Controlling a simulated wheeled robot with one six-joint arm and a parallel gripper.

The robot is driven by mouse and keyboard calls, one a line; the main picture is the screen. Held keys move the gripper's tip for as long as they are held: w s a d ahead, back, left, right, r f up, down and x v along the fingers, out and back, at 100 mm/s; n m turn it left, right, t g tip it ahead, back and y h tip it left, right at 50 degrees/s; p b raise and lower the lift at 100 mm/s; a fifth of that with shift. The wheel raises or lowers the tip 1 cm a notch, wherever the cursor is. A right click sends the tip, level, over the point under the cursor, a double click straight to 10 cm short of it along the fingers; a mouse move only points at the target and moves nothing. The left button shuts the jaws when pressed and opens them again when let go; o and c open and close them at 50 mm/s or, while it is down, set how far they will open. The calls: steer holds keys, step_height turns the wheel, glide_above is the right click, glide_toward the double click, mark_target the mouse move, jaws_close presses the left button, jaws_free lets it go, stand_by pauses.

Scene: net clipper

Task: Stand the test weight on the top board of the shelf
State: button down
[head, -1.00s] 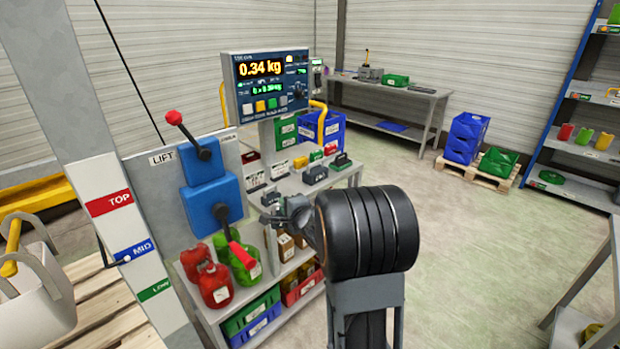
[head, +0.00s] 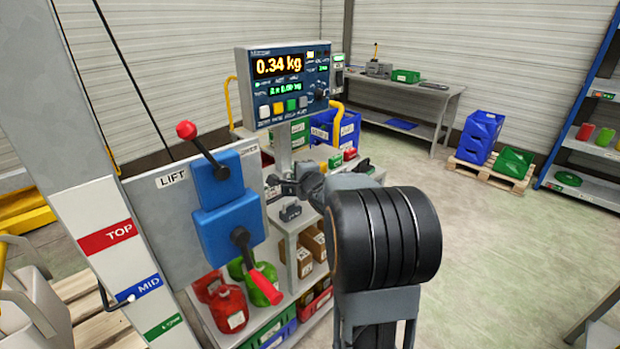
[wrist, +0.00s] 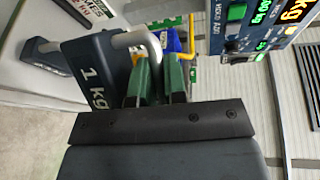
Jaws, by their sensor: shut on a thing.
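The test weight (wrist: 95,85) is a dark block marked "1 kg" with a pale bent handle (wrist: 150,42), seen in the wrist view. My gripper (wrist: 158,80) is shut on this handle, its green-faced fingers on either side of it. The block hangs to the left of the fingers in that view. In the head view my gripper (head: 302,186) is over the bench, partly hidden by my arm; the held weight cannot be made out clearly there. A blue-framed shelf (head: 590,168) with grey boards stands at the far right, its top cut off.
Another dark weight (head: 290,211) stands on the bench near my gripper. A scale display (head: 285,85) reads 0.34 kg behind it. The lift panel (head: 165,215) with red-knobbed levers is close on the left. Open floor (head: 480,250) lies to the right, before a pallet of crates (head: 490,170).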

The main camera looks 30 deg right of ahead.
steer(key=shift+w+d+f, duration=1.2)
steer(key=shift+d+f, duration=0.65)
steer(key=shift+f, duration=0.2)
steer(key=shift+w+d+f, duration=1.25)
steer(key=shift+d+f, duration=0.55)
steer(key=shift+f, duration=0.25)
steer(key=shift+w+d+f, duration=1.2)
steer(key=shift+d+f, duration=0.65)
steer(key=shift+f, duration=0.2)
steer(key=shift+f, duration=0.15)
steer(key=c, duration=1.2)
jaws_free()
steer(key=shift+s+f, duration=0.1)
steer(key=shift+o, duration=0.2)
